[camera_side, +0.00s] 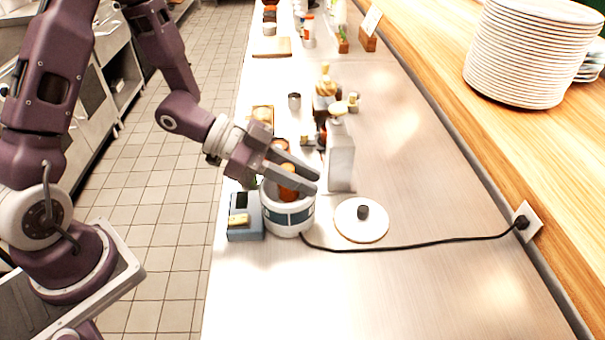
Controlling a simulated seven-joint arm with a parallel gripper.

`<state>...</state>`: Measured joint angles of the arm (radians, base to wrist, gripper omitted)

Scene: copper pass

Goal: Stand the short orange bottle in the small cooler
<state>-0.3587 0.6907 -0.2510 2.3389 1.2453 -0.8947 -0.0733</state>
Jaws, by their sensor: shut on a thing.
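My gripper (308,180) is over a white round container (287,221) with a dark band and a black cord, apparently the small cooler. The container stands open at the top. The short orange bottle (288,192) shows just below my fingers, within the container's mouth. My gripper is shut on the bottle. The fingers hide its upper part and the container's front wall hides its lower end. I cannot tell whether it touches the container's floor.
A round pale lid (361,232) with a black knob lies to the right. The black cord (420,245) runs to a wall socket. A blue-grey box (245,230) stands at left, and a tall grey container (340,165) close behind. The front counter is clear.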

